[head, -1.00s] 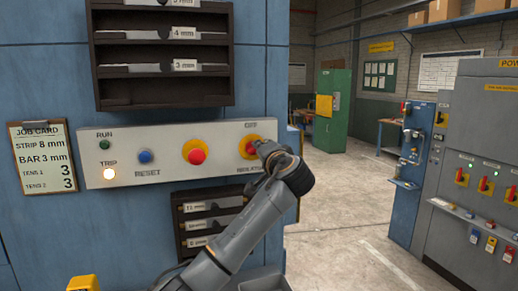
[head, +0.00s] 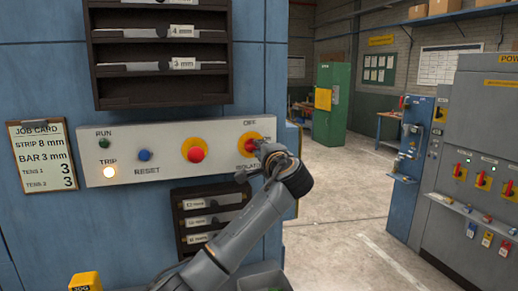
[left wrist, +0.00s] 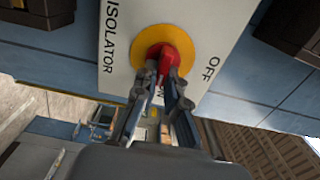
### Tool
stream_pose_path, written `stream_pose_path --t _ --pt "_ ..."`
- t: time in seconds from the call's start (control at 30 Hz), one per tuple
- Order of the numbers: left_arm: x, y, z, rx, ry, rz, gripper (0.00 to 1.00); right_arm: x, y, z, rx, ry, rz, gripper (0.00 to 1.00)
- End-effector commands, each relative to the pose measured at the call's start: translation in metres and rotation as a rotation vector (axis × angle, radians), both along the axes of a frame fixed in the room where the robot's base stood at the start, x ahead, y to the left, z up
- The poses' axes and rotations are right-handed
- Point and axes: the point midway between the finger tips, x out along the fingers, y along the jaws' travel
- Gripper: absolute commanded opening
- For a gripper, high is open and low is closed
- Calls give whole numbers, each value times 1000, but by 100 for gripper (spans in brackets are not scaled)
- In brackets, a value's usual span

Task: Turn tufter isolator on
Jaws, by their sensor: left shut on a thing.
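The tufter isolator (head: 250,138) is a yellow disc with a red handle at the right end of the grey control panel (head: 122,138). In the left wrist view the red handle (left wrist: 168,58) sits on the yellow disc, and its outer end points down the picture, toward a partly hidden label that seems to read ON. The OFF label lies to the right. My left gripper (left wrist: 162,78) is shut on the red handle, one finger on each side; in the head view it covers part of the isolator. My right gripper is not in view.
The panel also has a lit TRIP lamp (head: 110,172), a blue RESET button (head: 144,155), a red button on yellow (head: 195,153) and a dark RUN lamp (head: 104,143). Dark racks sit above and below. A grey power cabinet (head: 489,130) stands right, beyond open floor (head: 345,220).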

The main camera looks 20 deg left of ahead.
Motion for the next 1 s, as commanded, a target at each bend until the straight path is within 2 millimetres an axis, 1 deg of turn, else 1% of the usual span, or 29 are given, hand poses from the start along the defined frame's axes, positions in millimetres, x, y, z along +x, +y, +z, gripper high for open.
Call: stream_pose_path --t 0.27,0.3,0.4,0.77,0.87,1.0 --pt "0 -1 -2 2 5 -1 0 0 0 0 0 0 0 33" --pt "0 -1 -2 2 5 -1 15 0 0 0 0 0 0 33" --pt "0 -1 -2 1 4 -1 34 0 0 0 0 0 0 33" --pt "-2 -3 -1 1 1 -2 34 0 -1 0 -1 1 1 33" --pt "-10 -9 -1 0 0 -3 34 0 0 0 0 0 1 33" --pt "-32 -24 -1 -1 0 -6 34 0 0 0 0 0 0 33"
